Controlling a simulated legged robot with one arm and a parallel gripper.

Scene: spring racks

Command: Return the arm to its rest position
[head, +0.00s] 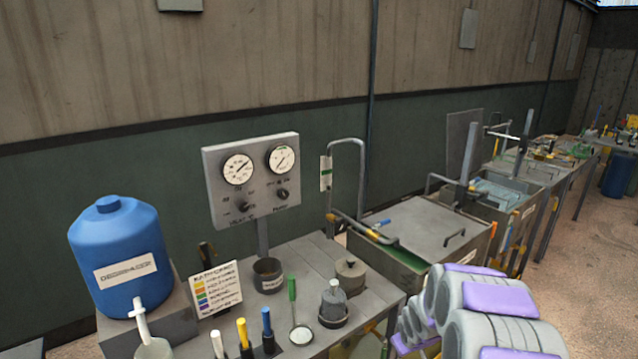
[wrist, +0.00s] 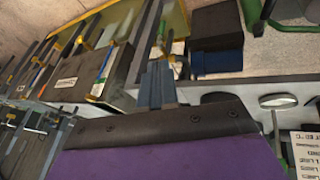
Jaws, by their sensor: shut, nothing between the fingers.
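My gripper (wrist: 157,86) shows in the wrist view as a narrow blue-grey pair of fingertips beyond a dark edge and a purple panel of my own. Its fingers are shut with nothing between them. The bench and tanks lie beyond it in that tilted view. In the head view my arm (head: 480,310), pale grey with purple pads, is folded at the bottom right, in front of the bench and tanks. I cannot make out the fingertips in the head view.
A grey bench (head: 318,262) holds a gauge panel (head: 252,178), a dark cup (head: 268,275), a lidded pot (head: 350,275) and several coloured-handled tools. A blue degreaser drum (head: 112,245) stands at left. Metal tanks (head: 425,235) line the wall. Open floor (head: 565,285) lies at right.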

